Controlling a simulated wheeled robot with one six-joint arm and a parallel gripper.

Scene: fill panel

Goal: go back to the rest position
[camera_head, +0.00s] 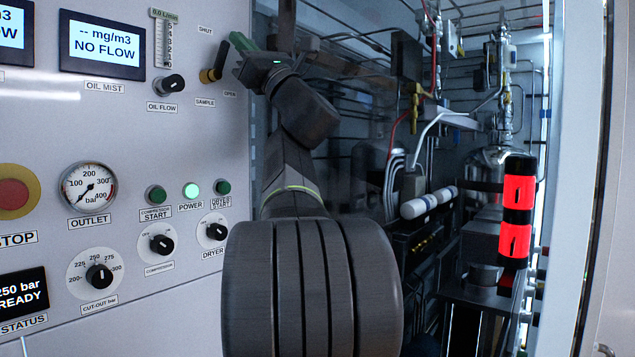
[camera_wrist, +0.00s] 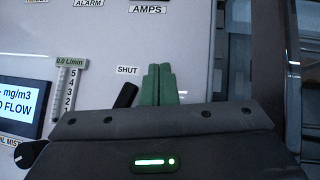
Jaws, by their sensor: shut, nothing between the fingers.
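My gripper (camera_head: 238,42) is in front of the right edge of the white panel (camera_head: 130,130), up by the SAMPLE valve. Its green fingers also show in the wrist view (camera_wrist: 158,84), side by side with nothing between them. The SAMPLE valve handle (camera_head: 208,76) is just left of and below the fingers in the head view. A dark lever (camera_wrist: 125,96) shows left of the fingers in the wrist view, below the SHUT label. I cannot tell whether the fingers touch it. My arm is stretched up and forward, and hides part of the panel's right edge.
The OIL FLOW knob (camera_head: 172,84) and flow gauge (camera_head: 163,38) are left of the gripper. Lower are the OUTLET gauge (camera_head: 90,188) and DRYER knob (camera_head: 216,231). Right of my arm is an open bay with pipes, a white cylinder (camera_head: 428,203) and a red-and-black cylinder (camera_head: 517,212).

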